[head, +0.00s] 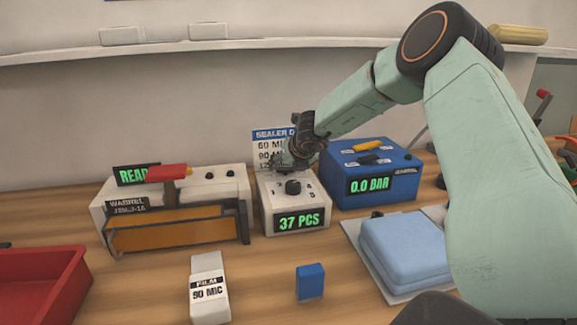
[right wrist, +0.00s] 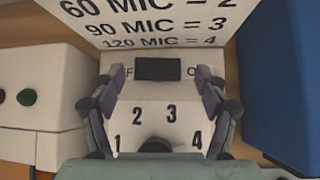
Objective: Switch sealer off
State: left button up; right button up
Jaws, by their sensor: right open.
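The bag sealer (head: 225,181) is a white unit with an orange-brown front bar, a red handle (head: 168,172) and a green display with READ legible. Next to it stands a white control box (head: 293,218) showing 37 PCS, with a dark dial (head: 293,187). In the right wrist view the box carries numbers 1 to 4 and a dark rocker switch (right wrist: 158,68) between partly covered OFF and ON lettering. My right gripper (head: 290,158) is open over the back of the box. Its fingers (right wrist: 155,85) stand either side of the switch; contact is unclear. My left gripper is out of view.
A blue pump box (head: 378,180) reading 0.0 BAR stands close at right. A sealer settings card (head: 272,140) stands behind the control box. In front are a white film block (head: 208,290), a small blue block (head: 310,282), a blue pad (head: 405,250) and a red tray (head: 45,280).

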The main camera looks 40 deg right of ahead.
jog(key=shift+w+f, duration=0.15)
jog(key=shift+a, duration=0.2)
jog(key=shift+d, duration=0.15)
jog(key=c, duration=1.2)
jog(key=shift+w+a+n+g+h, duration=0.1)
jog(key=shift+a+n+g+h, duration=0.15)
jog(key=shift+h, duration=0.3)
jog(key=shift+w+a+n+g+h, duration=0.1)
jog(key=shift+n+g+h, duration=0.2)
jog(key=shift+h, duration=0.25)
jog(key=o, duration=1.2)
